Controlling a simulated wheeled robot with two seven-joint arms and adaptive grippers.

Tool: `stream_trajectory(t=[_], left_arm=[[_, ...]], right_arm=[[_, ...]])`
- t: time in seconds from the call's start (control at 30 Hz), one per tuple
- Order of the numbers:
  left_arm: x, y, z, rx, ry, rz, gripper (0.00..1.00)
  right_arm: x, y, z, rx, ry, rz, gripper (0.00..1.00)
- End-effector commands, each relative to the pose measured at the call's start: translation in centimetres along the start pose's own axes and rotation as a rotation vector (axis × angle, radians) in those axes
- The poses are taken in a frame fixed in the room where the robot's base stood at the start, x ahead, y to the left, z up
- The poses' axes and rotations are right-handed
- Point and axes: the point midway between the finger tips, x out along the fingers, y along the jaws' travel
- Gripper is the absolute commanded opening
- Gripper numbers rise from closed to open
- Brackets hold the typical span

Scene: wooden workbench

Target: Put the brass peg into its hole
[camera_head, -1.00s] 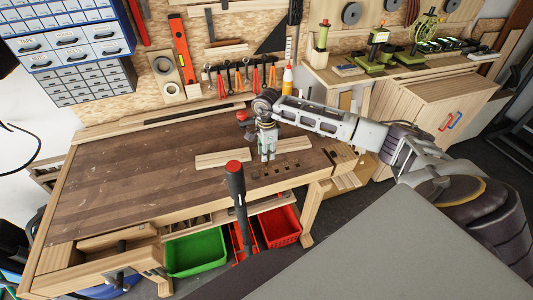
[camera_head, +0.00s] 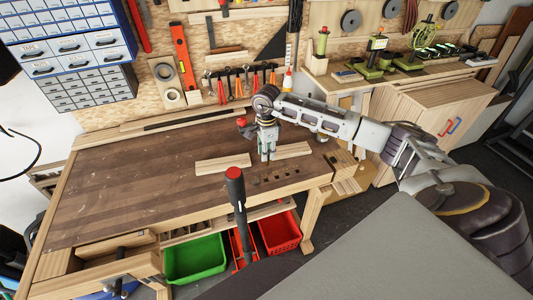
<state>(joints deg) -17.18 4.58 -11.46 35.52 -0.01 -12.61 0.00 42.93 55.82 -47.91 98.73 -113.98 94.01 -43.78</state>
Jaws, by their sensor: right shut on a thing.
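My right gripper (camera_head: 267,157) points down over the front right part of the workbench (camera_head: 140,185). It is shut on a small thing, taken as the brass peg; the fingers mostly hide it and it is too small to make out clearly. A row of small dark holes (camera_head: 266,177) runs along the bench top near its front edge, just in front of the gripper. I cannot tell which hole belongs to the peg, or whether the fingertips touch the wood. My left gripper is not in view.
Pale wood strips lie left (camera_head: 222,164) and right (camera_head: 292,151) of the gripper. A dark upright post with a red top (camera_head: 235,172) stands in front of the holes. Green (camera_head: 195,262) and red (camera_head: 279,232) bins sit below. The bench's left half is clear.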

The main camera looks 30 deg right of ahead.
Motion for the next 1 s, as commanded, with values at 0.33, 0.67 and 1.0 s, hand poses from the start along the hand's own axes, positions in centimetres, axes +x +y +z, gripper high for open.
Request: stream_trajectory(t=[0.33, 0.67, 1.0], left_arm=[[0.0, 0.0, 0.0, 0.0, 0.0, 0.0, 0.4], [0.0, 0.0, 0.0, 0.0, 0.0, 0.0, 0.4], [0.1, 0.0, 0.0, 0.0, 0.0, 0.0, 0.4]], right_arm=[[-1.3, -0.1, 0.0, 0.001, -0.001, -0.002, 0.01], [-2.0, 0.0, 0.0, 0.0, -0.001, 0.0, 0.01], [-1.9, 0.0, 0.0, 0.0, 0.0, -0.001, 0.01]])
